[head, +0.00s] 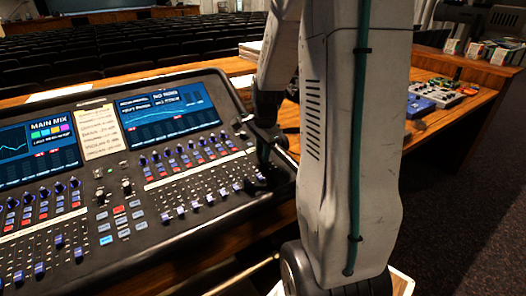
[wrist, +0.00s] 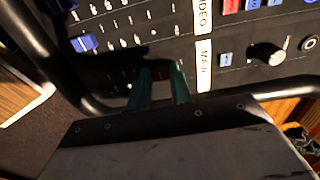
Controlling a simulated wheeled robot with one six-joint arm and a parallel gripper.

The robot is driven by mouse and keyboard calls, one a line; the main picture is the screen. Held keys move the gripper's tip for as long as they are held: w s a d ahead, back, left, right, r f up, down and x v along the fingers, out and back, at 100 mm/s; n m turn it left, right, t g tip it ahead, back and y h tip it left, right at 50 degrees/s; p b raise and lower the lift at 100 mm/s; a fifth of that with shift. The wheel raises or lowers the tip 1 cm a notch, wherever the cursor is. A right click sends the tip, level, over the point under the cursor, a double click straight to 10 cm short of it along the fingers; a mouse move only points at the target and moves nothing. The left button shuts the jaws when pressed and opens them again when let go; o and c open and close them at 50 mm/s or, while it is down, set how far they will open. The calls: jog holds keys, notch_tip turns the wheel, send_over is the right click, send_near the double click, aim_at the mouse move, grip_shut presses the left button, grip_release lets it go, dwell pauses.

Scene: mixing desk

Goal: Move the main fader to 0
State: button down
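The mixing desk (head: 150,200) fills the left of the head view. My gripper (head: 264,158) reaches down to the right end of its fader rows. In the wrist view, my gripper's two green fingers (wrist: 161,82) stand apart over the panel, beside the white MAIN label (wrist: 204,66). A small dark-red piece, seemingly the main fader's cap (wrist: 160,73), shows between the fingertips. The fingers partly hide it, and I cannot tell whether they touch it. The fader's slot and scale near the fingers are too dark to read.
Blue fader caps (wrist: 83,43) sit left of my fingers in the wrist view. A grey knob (wrist: 268,53) lies right of the label. The desk's black rail (wrist: 90,104) runs close by. A smaller mixer (head: 440,92) stands on the wooden table beyond my arm.

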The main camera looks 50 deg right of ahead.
jog(key=shift+w, duration=0.2)
jog(key=c, duration=1.2)
grip_release()
jog(key=shift+c, duration=0.2)
jog(key=r, duration=0.5)
jog(key=s+r, duration=0.1)
jog(key=r, duration=0.1)
jog(key=shift+r, duration=0.4)
